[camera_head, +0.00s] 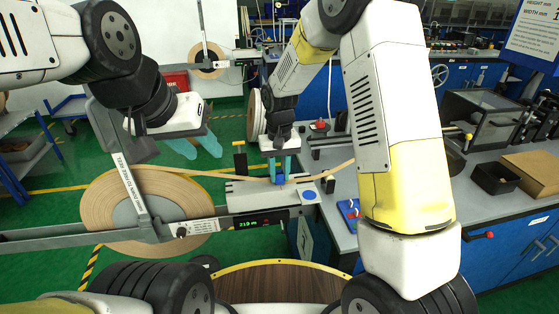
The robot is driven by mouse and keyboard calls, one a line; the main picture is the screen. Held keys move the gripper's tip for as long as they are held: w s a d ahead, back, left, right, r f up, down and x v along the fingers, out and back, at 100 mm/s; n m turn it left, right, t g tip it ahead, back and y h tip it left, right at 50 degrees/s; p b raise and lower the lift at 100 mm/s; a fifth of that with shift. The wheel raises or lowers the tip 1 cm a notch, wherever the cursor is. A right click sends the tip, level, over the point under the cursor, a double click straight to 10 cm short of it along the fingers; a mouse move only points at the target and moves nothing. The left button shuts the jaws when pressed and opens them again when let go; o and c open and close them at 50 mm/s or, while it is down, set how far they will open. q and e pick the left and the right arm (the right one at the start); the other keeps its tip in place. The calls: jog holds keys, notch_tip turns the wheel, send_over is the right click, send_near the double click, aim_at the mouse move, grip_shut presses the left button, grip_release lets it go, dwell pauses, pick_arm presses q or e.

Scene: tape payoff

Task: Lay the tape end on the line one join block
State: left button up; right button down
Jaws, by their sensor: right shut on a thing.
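The line one join block (245,197) is a pale grey block with a small lit display on its front, at the middle of the head view. A tan tape (215,174) runs from a large tan roll (100,205) at the left across the block. Tape also shows right of the block (333,169), slanting up behind my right arm. My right gripper (280,172) points down over the block, its teal fingers shut on a blue piece (280,179) at the tape. Its exact contact is too small to tell. My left gripper (197,147) is open and empty, above and behind the roll.
A grey bar (70,236) with an upright labelled arm crosses in front of the roll. A second roll (257,113) hangs behind my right gripper. A red button (320,125) stands behind.

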jog(key=c, duration=1.1)
grip_release()
jog(key=shift+o, duration=0.2)
notch_tip(320, 180, up, 8)
jog(key=shift+f, duration=0.15)
